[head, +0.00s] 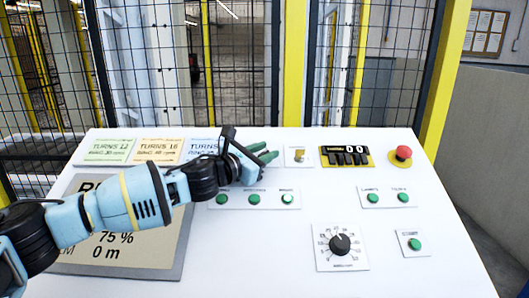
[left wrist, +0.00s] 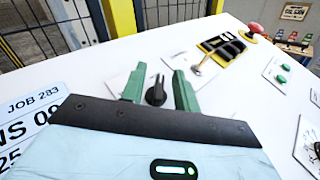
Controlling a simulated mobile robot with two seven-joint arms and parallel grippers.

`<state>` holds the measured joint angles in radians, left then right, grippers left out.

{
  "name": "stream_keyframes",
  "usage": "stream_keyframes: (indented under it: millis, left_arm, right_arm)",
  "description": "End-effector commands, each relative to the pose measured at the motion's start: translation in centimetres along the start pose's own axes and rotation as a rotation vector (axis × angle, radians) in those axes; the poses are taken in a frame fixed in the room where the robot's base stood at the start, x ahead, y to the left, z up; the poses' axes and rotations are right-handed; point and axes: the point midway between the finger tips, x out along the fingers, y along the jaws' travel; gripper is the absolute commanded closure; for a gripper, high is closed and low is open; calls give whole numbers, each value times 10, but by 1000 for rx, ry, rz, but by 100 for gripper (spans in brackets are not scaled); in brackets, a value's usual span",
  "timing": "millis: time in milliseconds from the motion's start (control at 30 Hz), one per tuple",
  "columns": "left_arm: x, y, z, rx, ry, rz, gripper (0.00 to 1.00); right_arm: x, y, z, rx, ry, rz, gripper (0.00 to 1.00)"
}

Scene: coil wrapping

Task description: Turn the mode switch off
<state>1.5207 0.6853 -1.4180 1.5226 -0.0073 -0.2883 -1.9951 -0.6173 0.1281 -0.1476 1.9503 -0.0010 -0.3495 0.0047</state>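A small black rotary switch (left wrist: 156,92) on a white plate shows in the left wrist view; its label is not readable. It stands between the two green fingers of my left gripper (left wrist: 158,88), with a gap to each finger. The gripper is open. In the head view my left gripper (head: 266,153) is over the upper middle of the white panel (head: 270,250) and hides this switch. My right gripper is not in view.
Green buttons (head: 254,198) and a large black dial (head: 340,244) are nearer. Job cards (head: 158,151) and a display (head: 120,255) lie left.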

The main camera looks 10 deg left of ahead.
Motion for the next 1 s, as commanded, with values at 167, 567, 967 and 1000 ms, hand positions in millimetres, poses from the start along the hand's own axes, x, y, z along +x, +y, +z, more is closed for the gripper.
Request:
stream_keyframes:
  millis: [167,567,967,1000]
  left_arm:
    - [3,0,0,0,0,0,69]
    - [3,0,0,0,0,0,100]
    - [3,-1,-1,-12,1,35,100]
    - [3,-1,-1,-18,1,50,100]
  right_arm:
    - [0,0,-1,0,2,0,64]
    - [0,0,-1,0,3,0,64]
    - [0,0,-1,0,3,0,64]
    - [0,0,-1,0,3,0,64]
